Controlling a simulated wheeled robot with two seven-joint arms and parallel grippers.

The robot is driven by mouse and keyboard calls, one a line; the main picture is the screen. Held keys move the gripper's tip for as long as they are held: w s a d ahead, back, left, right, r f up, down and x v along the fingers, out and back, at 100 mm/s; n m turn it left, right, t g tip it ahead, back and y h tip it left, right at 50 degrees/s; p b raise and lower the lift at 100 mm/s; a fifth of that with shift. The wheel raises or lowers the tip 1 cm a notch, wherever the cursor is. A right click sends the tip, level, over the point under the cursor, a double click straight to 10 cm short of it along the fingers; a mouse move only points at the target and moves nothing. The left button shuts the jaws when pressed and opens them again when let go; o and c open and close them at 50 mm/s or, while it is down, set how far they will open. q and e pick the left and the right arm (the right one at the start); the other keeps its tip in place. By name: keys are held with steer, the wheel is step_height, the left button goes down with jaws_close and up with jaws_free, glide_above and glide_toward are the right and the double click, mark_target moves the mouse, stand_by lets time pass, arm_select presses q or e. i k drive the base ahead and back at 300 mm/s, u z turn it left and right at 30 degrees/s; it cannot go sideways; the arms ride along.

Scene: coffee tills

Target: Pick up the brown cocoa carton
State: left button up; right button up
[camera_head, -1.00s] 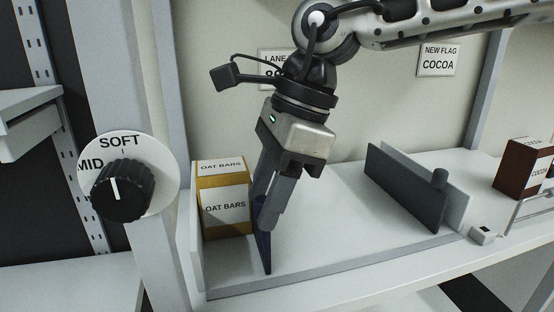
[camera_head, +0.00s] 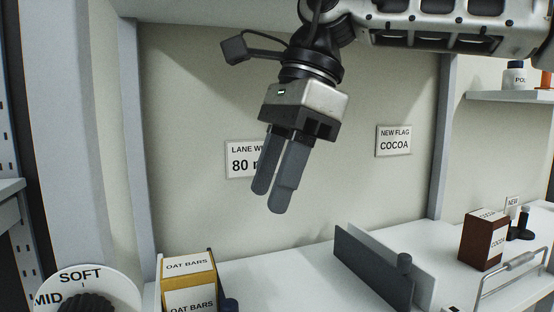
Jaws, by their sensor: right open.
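The brown cocoa carton (camera_head: 479,243) stands upright on the white shelf at the right, with white COCOA labels on its front and top. My right gripper (camera_head: 270,202) hangs in the air left of the middle, in front of the back wall, fingers pointing down. It is open and empty, well to the left of the carton and higher in the picture. My left gripper does not show.
A yellow oat bars box (camera_head: 188,272) stands at the lower left, beside a dial (camera_head: 85,290). A dark grey divider (camera_head: 372,268) with a knob stands between it and the carton. A metal handle (camera_head: 515,270) is in front of the carton.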

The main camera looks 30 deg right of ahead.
mark_target(485, 230)
steer(key=k, duration=1)
